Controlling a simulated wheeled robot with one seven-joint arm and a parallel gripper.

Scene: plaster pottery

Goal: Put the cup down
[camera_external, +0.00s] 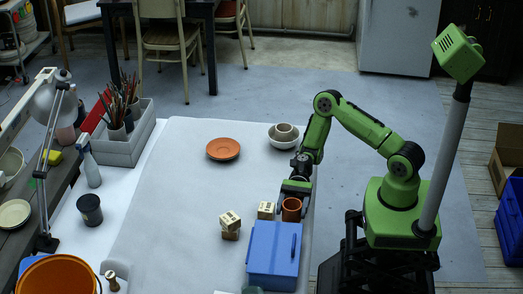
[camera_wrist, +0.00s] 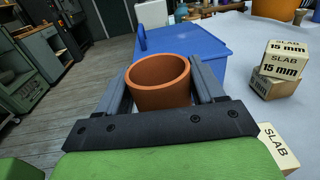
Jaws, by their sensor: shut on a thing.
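An orange-brown cup (camera_external: 291,209) is held upright between the fingers of my gripper (camera_external: 294,190), at the right edge of the white table. In the wrist view the cup (camera_wrist: 159,82) sits with its open rim up between the two grey fingers of my gripper (camera_wrist: 160,88), which are shut on its sides. The cup is just beside the blue box (camera_external: 274,255). I cannot tell whether its base touches the table.
Slab blocks (camera_external: 230,222) stand left of the cup, and another block (camera_external: 266,210) is close by. The table's middle (camera_external: 180,195) is clear.

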